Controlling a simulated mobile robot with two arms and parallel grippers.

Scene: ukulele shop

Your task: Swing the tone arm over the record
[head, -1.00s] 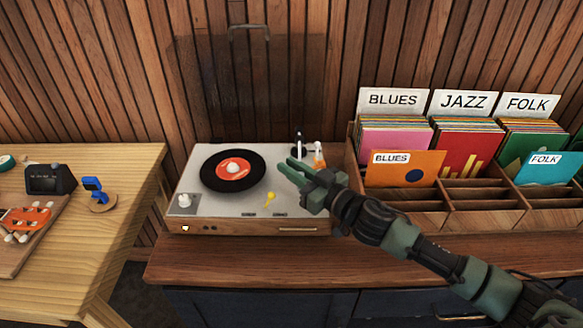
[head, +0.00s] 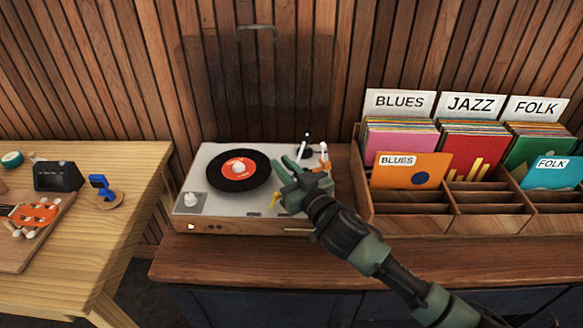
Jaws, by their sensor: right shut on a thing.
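The black record (head: 252,182) with an orange label lies flat on the turntable (head: 235,207). The tone arm's dark pivot post (head: 307,147) stands at the back right of the deck. My right gripper (head: 284,163) is over the deck just right of the record, its green fingers pointing up and left. It is shut on the tone arm, most of which it hides. A small yellow piece (head: 275,199) shows by the gripper's lower left side. My left gripper is out of view.
A wooden record crate (head: 400,224) with BLUES, JAZZ and FOLK signs stands close on the right. A light wood table (head: 125,240) with a blue clip-on item (head: 100,184) is on the left. The slatted wall is behind.

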